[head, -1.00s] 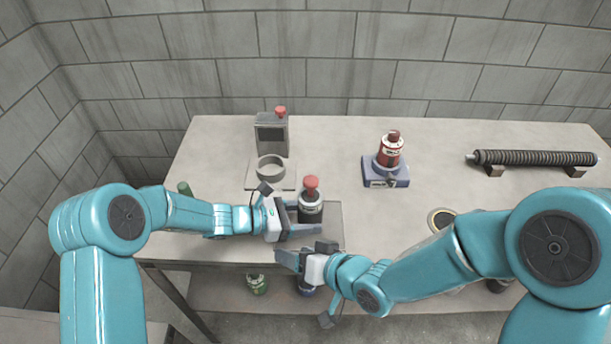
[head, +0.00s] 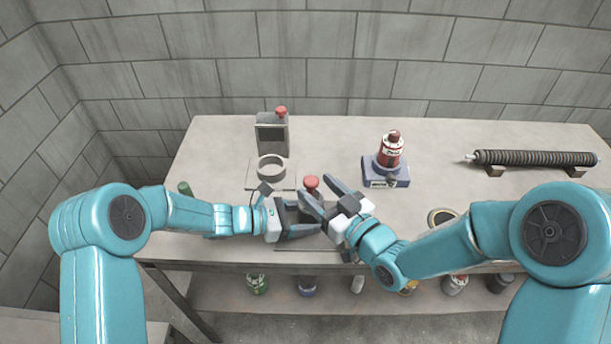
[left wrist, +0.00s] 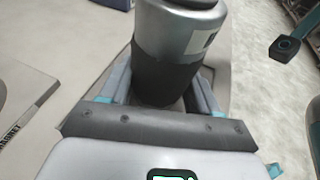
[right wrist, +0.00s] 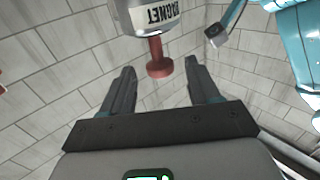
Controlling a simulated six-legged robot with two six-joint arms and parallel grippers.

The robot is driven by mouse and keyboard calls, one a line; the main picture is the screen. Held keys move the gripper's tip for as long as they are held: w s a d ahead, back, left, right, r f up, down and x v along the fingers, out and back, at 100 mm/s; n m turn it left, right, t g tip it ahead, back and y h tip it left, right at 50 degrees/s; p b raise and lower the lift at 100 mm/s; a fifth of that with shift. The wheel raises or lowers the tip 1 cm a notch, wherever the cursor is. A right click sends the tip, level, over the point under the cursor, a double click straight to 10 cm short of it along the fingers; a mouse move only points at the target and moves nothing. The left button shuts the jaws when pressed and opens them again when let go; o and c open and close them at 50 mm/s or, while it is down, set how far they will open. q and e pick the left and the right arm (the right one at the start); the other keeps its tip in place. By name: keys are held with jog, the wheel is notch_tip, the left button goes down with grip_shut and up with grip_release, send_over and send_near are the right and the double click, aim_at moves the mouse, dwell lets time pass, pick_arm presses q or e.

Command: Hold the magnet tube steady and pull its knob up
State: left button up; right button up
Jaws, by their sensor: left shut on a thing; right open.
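The magnet tube (left wrist: 190,35), silver with a dark lower sleeve, stands between the fingers of my left gripper (left wrist: 163,90), which is shut on that sleeve. In the head view the left gripper (head: 303,217) and the tube's body are largely covered by the right gripper. The tube's red knob (head: 311,183) shows on top. My right gripper (head: 322,195) is open, its fingers at the knob. In the right wrist view the red knob (right wrist: 158,60) lies between the open fingertips, with the label MAGNET upside down above it. I cannot tell whether a finger touches the knob.
A grey box with a red knob (head: 271,136) and a grey ring (head: 271,168) stand behind. A dark ribbed rod (head: 535,158) lies right. Several canisters fill the lower shelf (head: 330,295).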

aim_at(306, 178)
jog(key=x, duration=0.5)
grip_shut()
notch_tip(306, 178, up, 5)
pick_arm(q)
jog(key=shift+w+f, duration=0.1)
dwell(0.3)
pick_arm(e)
grip_release()
